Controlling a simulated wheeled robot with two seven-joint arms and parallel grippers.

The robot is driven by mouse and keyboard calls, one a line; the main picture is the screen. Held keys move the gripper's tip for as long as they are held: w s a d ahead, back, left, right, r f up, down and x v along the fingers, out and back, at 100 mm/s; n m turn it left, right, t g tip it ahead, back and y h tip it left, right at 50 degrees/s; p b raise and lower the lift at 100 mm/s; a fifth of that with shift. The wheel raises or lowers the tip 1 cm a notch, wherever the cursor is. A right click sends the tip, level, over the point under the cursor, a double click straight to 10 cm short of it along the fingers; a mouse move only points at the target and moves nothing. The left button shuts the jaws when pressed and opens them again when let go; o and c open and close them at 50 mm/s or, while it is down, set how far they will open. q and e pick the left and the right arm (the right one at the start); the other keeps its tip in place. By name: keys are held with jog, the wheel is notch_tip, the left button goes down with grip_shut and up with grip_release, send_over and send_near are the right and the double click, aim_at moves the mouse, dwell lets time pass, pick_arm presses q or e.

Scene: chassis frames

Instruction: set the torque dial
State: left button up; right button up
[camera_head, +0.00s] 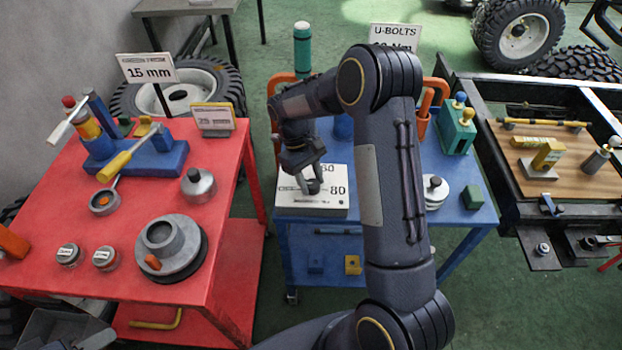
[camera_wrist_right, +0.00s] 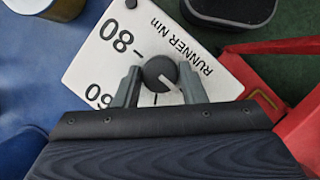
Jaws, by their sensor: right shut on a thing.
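The torque dial's white plate (camera_head: 290,199) lies on the blue cart, with the numbers 60 and 80 showing in the head view. In the right wrist view the plate (camera_wrist_right: 208,80) carries 60, 80 and "RUNNER Nm". The round dark knob (camera_wrist_right: 160,73) has a pale pointer line. My right gripper (camera_head: 309,185) is down at the plate. In the right wrist view its two fingers (camera_wrist_right: 160,90) sit on either side of the knob, shut on it. In the head view the gripper hides most of the knob. My left gripper is not in view.
The red cart (camera_head: 225,165) at left holds screwdrivers, a flanged hub (camera_head: 172,245) and small tins. On the blue cart (camera_head: 470,210) stand a green block tool (camera_head: 457,127) and white discs (camera_head: 436,192). A U-BOLTS sign (camera_head: 394,37) stands behind. A wood-topped bench (camera_head: 560,185) is at right.

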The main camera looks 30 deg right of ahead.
dwell(0.5)
jog(key=o, duration=1)
jog(key=v, duration=0.7)
jog(key=shift+r, duration=0.35)
jog(key=shift+w, duration=0.15)
